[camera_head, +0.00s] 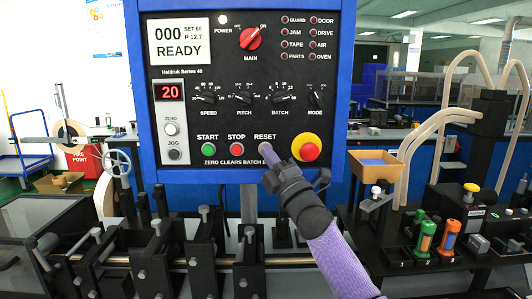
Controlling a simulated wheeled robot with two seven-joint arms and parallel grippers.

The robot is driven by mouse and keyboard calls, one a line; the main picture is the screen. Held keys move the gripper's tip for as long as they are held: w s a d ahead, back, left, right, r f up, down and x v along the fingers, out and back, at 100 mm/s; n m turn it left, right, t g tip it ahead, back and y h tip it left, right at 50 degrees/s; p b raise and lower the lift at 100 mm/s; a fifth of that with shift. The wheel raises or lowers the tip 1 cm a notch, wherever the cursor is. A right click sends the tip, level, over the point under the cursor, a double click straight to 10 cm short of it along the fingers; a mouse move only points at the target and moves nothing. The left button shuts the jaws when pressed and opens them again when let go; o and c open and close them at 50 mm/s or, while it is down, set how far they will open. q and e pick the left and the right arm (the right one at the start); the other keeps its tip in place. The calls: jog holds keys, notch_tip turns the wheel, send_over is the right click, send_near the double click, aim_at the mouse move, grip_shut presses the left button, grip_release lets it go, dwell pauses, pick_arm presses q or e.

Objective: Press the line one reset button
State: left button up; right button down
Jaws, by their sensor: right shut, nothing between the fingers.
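The blue-framed control panel (232,110) stands upright in the middle of the head view. Its RESET label (265,136) is at the lower right, beside START and STOP. My right gripper (266,152) is shut and empty, with its tips right at the spot below that label. The panel's screen (179,42) reads 000 and READY. My left gripper is not in view.
The red emergency knob (309,152) on its yellow ring is close to the right of my gripper. The red STOP button (236,149) and green START button (208,149) are to the left. Black machine fixtures (155,255) fill the area below the panel.

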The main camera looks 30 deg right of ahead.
jog(key=s+a+p, duration=0.3)
jog(key=s+p, duration=0.1)
jog(key=s, duration=0.2)
dwell(0.6)
jog(key=shift+s, duration=0.1)
dwell(0.5)
